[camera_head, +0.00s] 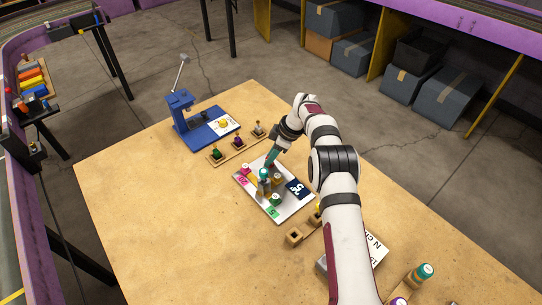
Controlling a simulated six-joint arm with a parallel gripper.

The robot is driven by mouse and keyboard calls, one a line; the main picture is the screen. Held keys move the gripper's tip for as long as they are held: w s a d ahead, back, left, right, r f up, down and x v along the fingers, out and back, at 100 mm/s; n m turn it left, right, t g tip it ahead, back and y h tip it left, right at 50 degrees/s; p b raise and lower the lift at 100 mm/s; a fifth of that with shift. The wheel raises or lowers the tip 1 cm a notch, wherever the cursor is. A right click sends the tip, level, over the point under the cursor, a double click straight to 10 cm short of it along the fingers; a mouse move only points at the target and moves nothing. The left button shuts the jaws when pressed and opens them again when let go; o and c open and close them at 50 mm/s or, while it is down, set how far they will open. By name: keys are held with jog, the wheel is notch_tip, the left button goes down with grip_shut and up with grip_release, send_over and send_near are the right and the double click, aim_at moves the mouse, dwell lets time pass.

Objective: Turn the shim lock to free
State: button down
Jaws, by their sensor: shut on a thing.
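A pale metal plate (287,209) lies on the wooden table. It carries pink, green and dark blue labels and several small posts and knobs. My gripper (267,167) reaches down over the plate's far-left part and is shut on a small teal-topped knob (264,174). A grey block stands just under this knob, and a brown piece is right beside it. A green knob (276,199) sits nearer the front of the plate. I cannot tell for sure which part is the shim lock, nor read any free marking. The fingertips are small and partly merge with the knob.
A blue press (190,125) with a raised lever stands at the back left. A wooden strip (227,154) with several coloured knobs lies before it. Wooden blocks (294,237) and a teal-topped knob (425,271) lie toward the front right. The table's left front is clear.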

jog(key=shift+n, duration=0.6)
jog(key=shift+n+g, duration=0.3)
jog(key=c, duration=0.6)
grip_release()
jog(key=v, duration=1.5)
jog(key=shift+r, duration=0.4)
jog(key=shift+w+d, duration=0.1)
